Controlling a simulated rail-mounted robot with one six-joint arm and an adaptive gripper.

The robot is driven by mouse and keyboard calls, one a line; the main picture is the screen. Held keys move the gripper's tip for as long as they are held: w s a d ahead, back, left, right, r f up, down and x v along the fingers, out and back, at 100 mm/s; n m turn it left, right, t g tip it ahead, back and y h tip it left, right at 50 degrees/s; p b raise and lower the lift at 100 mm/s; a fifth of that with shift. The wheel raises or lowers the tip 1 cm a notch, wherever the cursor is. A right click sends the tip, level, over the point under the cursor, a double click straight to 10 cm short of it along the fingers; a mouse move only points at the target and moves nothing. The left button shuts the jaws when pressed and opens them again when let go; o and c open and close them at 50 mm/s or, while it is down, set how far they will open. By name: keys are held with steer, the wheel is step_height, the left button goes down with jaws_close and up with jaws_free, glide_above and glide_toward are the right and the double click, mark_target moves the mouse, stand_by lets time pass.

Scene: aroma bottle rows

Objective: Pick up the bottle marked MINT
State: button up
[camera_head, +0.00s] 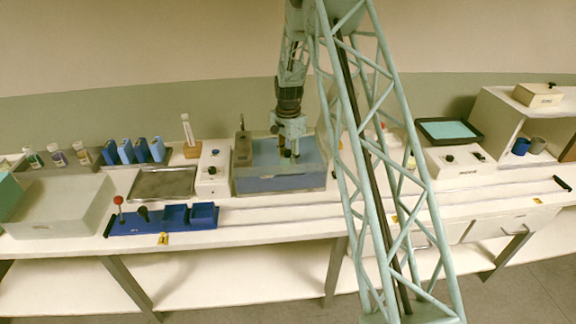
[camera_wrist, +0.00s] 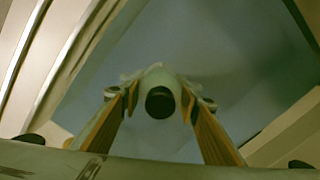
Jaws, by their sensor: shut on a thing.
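My gripper (camera_head: 288,154) points down over the blue-filled tank (camera_head: 279,183) in the middle of the bench. In the wrist view my gripper's two yellow-padded fingers (camera_wrist: 160,96) are shut on a pale bottle with a dark round top (camera_wrist: 160,103). No marking on the held bottle can be read, so I cannot tell if it is MINT. Its lower part is hidden. Several small bottles (camera_head: 57,158) stand in a row at the far left, their labels too small to read.
A pale box (camera_head: 62,205) and several blue holders (camera_head: 126,151) are at the left. A blue rack (camera_head: 175,214) lies at the front edge. A white device (camera_head: 213,173) is left of the tank. A teal-topped tray (camera_head: 448,130) is at the right.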

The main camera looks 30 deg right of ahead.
mark_target(288, 151)
steer(key=shift+r, duration=0.15)
steer(key=shift+r+p, duration=0.45)
steer(key=shift+r, duration=4.4)
steer(key=shift+a, duration=0.1)
